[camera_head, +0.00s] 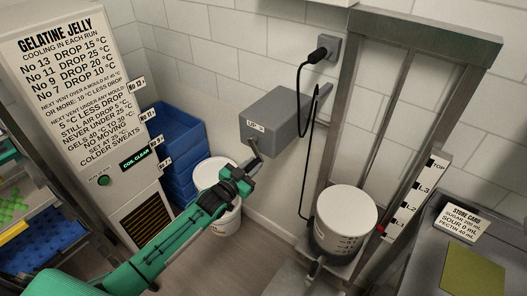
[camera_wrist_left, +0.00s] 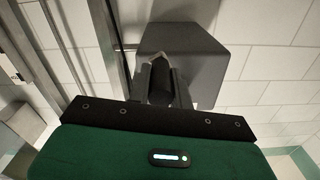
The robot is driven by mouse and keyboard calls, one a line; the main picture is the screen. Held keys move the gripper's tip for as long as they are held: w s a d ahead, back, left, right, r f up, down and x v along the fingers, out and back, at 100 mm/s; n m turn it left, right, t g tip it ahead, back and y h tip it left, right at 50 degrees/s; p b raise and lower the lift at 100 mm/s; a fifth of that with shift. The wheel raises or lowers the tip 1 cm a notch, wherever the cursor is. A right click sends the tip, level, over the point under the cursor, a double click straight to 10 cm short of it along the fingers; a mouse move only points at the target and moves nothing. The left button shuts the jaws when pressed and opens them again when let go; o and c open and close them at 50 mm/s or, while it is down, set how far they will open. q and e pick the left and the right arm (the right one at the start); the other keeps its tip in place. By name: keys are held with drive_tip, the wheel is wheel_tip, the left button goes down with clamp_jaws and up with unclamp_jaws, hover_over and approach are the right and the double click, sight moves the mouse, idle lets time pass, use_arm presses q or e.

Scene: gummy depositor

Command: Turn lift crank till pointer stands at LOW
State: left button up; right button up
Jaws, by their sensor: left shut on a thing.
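The lift crank (camera_head: 256,149) comes out of a grey wall box (camera_head: 284,112) marked "UP >". My left gripper (camera_head: 246,174) is shut on the crank's handle, below the box. In the left wrist view the dark handle (camera_wrist_left: 161,80) stands between the fingers, with the grey box (camera_wrist_left: 195,58) behind it. The scale (camera_head: 417,192) on the lift frame reads TOP, L3, L2 and L1 from top to bottom. A small red pointer (camera_head: 381,229) shows near its lower end, around or below L1. I cannot read a LOW mark. My right gripper is not in view.
A white-lidded pot (camera_head: 347,212) stands on the lift, inside the metal frame (camera_head: 340,110). A white bucket (camera_head: 215,172) and blue crates (camera_head: 177,135) stand behind my left arm. A cable hangs from the wall socket (camera_head: 327,47) beside the box. A counter (camera_head: 440,235) is at right.

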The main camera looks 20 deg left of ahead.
use_arm(q)
drive_tip(key=shift+s+d+f, duration=0.1)
drive_tip(key=shift+f, duration=0.05)
drive_tip(key=d+r+p, duration=0.2)
drive_tip(key=shift+s+d+p, duration=0.1)
drive_tip(key=shift+s+p, duration=0.25)
drive_tip(key=shift+s, duration=0.05)
drive_tip(key=r+p, duration=0.1)
drive_tip(key=r, duration=0.1)
drive_tip(key=d+r+p, duration=0.1)
drive_tip(key=r+p, duration=0.1)
drive_tip(key=shift+s, duration=0.15)
drive_tip(key=o, duration=1.3)
drive_tip(key=shift+f, duration=0.2)
drive_tip(key=shift+a, duration=0.1)
